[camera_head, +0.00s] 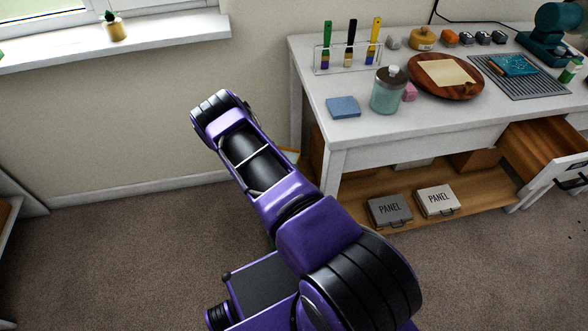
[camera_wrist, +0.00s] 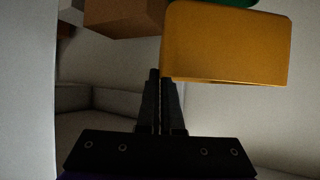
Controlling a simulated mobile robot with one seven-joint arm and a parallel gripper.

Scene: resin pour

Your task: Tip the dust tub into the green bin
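A yellow-orange tub (camera_wrist: 228,45), which I take for the dust tub, fills the upper right of the wrist view. Its inside does not show. My gripper (camera_wrist: 163,76) has its two dark fingers close together at the tub's lower left edge. The edge lies between the fingertips, and the right tip is hidden by the tub, so the gripper looks shut on its wall. A green piece (camera_wrist: 239,3) shows behind the tub, perhaps the green bin. In the head view my arm hides the gripper; an orange sliver (camera_head: 290,151) shows beside it.
A white workbench (camera_head: 345,133) stands at the right with brushes, a jar (camera_head: 389,90) and a blue sponge (camera_head: 343,107) on top. Its drawer (camera_head: 545,150) is pulled out. Carpet at the left is clear.

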